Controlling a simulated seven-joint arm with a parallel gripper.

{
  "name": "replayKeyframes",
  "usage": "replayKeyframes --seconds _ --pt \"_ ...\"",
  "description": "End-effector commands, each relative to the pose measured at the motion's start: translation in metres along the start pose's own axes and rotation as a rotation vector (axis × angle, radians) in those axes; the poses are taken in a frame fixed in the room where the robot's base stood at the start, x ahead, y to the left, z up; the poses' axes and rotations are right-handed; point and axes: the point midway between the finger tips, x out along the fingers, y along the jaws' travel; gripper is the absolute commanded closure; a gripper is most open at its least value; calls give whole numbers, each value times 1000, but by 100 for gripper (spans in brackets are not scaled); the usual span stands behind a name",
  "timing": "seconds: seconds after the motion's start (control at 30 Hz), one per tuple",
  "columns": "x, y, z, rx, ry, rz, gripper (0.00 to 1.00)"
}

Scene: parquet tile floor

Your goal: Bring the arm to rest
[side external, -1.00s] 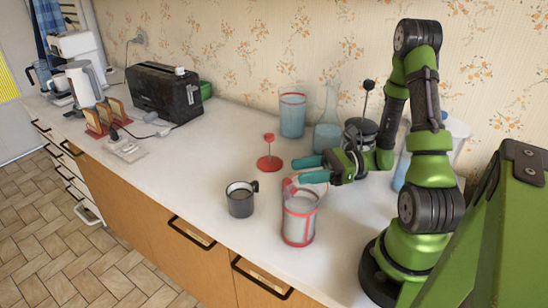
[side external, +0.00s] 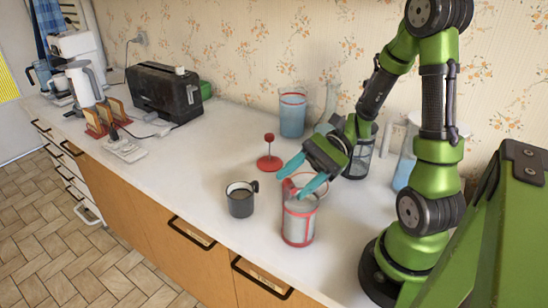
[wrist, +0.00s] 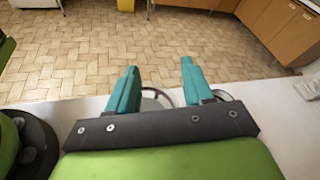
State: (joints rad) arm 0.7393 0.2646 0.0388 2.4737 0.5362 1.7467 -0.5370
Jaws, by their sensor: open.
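My green arm stands at the right end of the white counter. My gripper (side external: 303,173) has teal fingers, spread apart and empty. It hangs above the counter, tilted down and to the left, over or just behind a clear jug with red trim (side external: 299,222). The fingers hide part of the jug's top. In the wrist view my gripper (wrist: 157,85) shows both fingers apart with nothing between them. The floor lies beyond the counter edge there.
A dark mug (side external: 241,203) stands left of the jug. A red plunger (side external: 269,159) is behind it. A blue-tinted container (side external: 292,115), a French press (side external: 360,155) and a large beaker (side external: 405,160) stand along the back.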

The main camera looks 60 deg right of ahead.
Motion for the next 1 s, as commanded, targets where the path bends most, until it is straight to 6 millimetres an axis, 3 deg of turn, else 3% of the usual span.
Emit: replayKeyframes --seconds 0.1,0.2,0.4,0.7,0.83,1.0 --pt "19 20 19 -263 100 230 49" --pt "26 34 28 -480 200 407 49" --pt "18 37 39 -886 479 644 49" --pt "-13 -9 82 -1290 908 557 49" --pt "-18 -19 94 -1356 971 505 49" --pt "-19 -21 97 -1365 984 494 49"
